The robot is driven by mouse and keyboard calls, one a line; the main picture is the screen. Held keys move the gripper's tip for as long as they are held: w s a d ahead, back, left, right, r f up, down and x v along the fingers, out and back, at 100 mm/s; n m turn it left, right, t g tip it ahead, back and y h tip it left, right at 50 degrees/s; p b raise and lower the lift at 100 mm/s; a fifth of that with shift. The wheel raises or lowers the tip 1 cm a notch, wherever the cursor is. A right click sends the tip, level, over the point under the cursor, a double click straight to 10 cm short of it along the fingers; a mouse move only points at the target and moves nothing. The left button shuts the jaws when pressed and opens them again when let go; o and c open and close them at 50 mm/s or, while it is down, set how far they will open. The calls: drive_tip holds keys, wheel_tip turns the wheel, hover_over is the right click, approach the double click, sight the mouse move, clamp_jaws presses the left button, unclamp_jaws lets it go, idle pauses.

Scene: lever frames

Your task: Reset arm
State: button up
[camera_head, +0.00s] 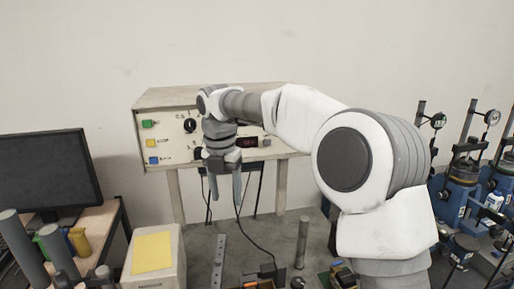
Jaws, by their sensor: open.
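My gripper (226,186) hangs at the end of my white and grey arm, fingers pointing down, near the middle of the head view. Its two fingers are apart and nothing shows between them. It is in front of a beige control panel (172,118) with coloured buttons, a black knob (190,125) and a small dark display. My wrist and forearm hide part of the panel.
A black monitor (45,170) stands at the left on a wooden table. A pale box with a yellow top (153,252) is at the lower left. Blue devices with dial gauges (461,170) stand at the right. Metal posts (302,240) and a black cable are below my gripper.

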drive_tip(key=s+d+r+m+t, duration=0.1)
drive_tip(key=s+d+r+m, duration=0.2)
drive_tip(key=s+d+m, duration=0.5)
drive_tip(key=s+d+r+m+t, duration=0.2)
drive_tip(key=s+d+m, duration=0.4)
drive_tip(key=d+m, duration=0.3)
drive_tip(key=s+d+f+m+t, duration=0.1)
drive_tip(key=s+d+f+m, duration=0.1)
drive_tip(key=s+d+m, duration=0.2)
drive_tip(key=s+d+f+m+b, duration=0.1)
drive_tip(key=s+d+f+m, duration=0.2)
drive_tip(key=s+m, duration=0.6)
drive_tip(key=shift+d+f+m+t, duration=0.35)
drive_tip(key=shift+m+t, duration=0.05)
drive_tip(key=shift+m, duration=1.1)
drive_tip(key=shift+s, duration=0.1)
